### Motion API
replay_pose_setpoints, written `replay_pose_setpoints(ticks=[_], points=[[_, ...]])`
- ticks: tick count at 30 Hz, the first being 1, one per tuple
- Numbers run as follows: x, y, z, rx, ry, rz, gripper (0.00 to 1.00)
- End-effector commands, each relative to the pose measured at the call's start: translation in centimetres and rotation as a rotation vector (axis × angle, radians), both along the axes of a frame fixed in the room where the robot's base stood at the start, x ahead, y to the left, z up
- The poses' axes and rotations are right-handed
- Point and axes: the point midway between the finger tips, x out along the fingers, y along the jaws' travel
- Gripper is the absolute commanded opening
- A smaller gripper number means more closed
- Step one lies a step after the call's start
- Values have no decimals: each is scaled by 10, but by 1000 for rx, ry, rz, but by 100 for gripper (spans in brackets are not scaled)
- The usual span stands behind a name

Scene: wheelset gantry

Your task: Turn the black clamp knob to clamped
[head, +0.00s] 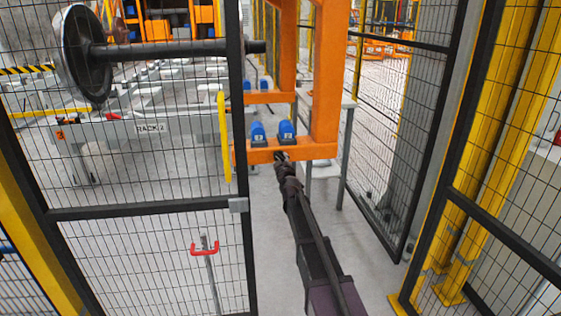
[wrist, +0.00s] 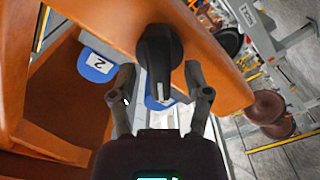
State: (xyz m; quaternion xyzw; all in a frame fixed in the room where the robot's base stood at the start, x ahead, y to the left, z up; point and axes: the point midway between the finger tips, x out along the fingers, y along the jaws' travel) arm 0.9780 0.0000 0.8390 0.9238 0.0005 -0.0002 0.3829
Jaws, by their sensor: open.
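The black clamp knob (wrist: 158,52) sits on the face of the orange frame (wrist: 215,75) in the wrist view. Its grip bar points down toward my gripper, with a white mark near its lower end. My gripper (wrist: 162,78) is open, with one finger on each side of the bar's lower end. I cannot tell whether either finger touches it. In the head view my gripper (head: 282,158) is at the orange crossbeam (head: 317,151), below two blue numbered blocks. The knob is too small or hidden to make out there.
A blue block (wrist: 97,66) marked 2 is left of the knob in the wrist view. In the head view, black mesh fence (head: 150,180) stands on the left, with a wheelset (head: 85,55) behind it. More fence and yellow posts (head: 500,150) stand on the right.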

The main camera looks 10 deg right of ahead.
Motion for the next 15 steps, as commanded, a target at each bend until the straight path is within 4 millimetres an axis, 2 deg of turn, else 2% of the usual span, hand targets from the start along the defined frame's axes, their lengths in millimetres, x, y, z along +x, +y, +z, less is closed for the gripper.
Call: replay_pose_setpoints(ticks=[12,13,15], points=[[5,0,0,1,0,0,63],[5,0,0,1,0,0,60],[5,0,0,1,0,0,39]])
